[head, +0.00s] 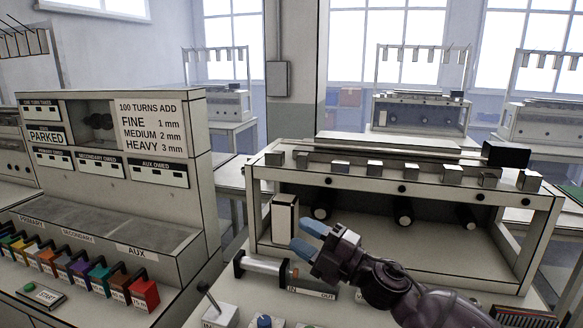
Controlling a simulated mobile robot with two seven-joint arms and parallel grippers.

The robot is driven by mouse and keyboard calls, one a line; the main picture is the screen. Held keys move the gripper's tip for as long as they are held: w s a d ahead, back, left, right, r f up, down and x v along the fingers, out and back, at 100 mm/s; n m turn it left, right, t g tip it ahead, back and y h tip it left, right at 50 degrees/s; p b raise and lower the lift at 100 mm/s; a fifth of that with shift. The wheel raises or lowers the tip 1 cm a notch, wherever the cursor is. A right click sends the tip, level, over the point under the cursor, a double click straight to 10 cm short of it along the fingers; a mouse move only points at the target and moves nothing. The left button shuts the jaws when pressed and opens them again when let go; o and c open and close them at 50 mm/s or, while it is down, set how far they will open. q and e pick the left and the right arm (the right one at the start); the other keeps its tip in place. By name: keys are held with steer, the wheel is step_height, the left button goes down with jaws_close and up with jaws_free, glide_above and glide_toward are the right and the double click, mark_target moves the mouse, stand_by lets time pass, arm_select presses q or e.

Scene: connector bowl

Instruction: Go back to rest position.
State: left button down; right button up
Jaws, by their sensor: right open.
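My right gripper (308,240) has blue fingertips and reaches in from the lower right. It points left and its fingers are apart with nothing seen between them. In the picture it overlaps the front of the bench machine (440,265), near a white upright block (285,218) and just above a grey cylinder (262,271) lying on its side. I cannot tell whether it touches either. My left gripper is not in view.
A cabinet (195,120) with a "PARKED" label and a turns chart stands at left. Several coloured connectors (143,293) line its front, beside a start button (40,295). A lever box (213,312) and a blue knob (264,321) sit at the bottom.

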steer(key=s+d+f+m+t+h, duration=0.3)
steer(key=d+f+m+h, duration=0.45)
steer(key=f+m, duration=0.2)
steer(key=s+d+f+m+t+h, duration=0.2)
steer(key=d+f+m+t+h, duration=0.1)
steer(key=d+f+m+h, duration=0.65)
steer(key=s+d+f+m+g+h, duration=0.1)
steer(key=s+d+f+m, duration=0.3)
steer(key=s+f, duration=0.4)
steer(key=s+d+f+m+g+h, duration=0.1)
steer(key=s+d+f+m+g, duration=0.2)
steer(key=s+f, duration=0.6)
steer(key=s+d+m, duration=0.1)
steer(key=s, duration=0.4)
steer(key=shift+f+g, duration=0.15)
steer(key=shift+g, duration=0.25)
